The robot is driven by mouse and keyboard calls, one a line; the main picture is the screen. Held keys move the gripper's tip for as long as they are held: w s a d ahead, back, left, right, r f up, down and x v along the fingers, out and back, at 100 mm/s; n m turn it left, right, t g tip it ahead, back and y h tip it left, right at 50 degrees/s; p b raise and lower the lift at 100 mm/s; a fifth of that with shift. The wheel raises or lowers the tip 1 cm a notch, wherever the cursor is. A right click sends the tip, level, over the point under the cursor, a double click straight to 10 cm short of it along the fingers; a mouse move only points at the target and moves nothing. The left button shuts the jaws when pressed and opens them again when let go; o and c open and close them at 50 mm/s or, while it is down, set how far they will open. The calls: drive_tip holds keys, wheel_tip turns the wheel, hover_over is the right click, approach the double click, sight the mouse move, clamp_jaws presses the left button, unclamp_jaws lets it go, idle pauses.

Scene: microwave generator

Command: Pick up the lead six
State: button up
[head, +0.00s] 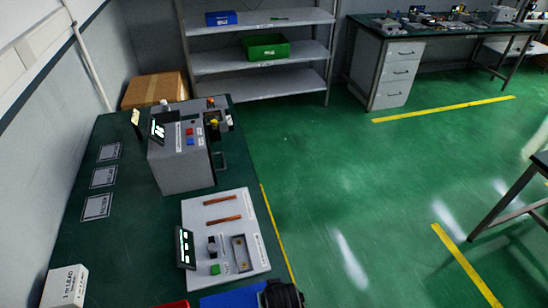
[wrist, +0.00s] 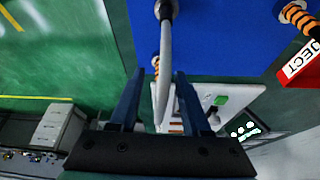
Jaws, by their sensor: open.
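In the wrist view, a grey lead (wrist: 166,50) with a dark rounded end at the top runs down over the blue mat (wrist: 215,40) towards my gripper. My gripper (wrist: 159,76) is open, with one dark finger on each side of the lead's lower part. I cannot tell whether the lead touches a finger or how deep it sits between them. An orange-and-black striped piece (wrist: 298,14) lies at the upper right; a similar one shows partly behind the lead. No number on the lead is readable. The head view shows no lead clearly.
A red tray marked REJECT (wrist: 303,65) borders the mat. In the head view, a white panel (head: 195,215) with copper-coloured strips and a grey machine (head: 172,175) stand on the green table (head: 120,240). A white box (head: 66,286) stands at lower left.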

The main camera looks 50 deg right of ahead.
drive_tip(key=shift+c, duration=0.3)
clamp_jaws()
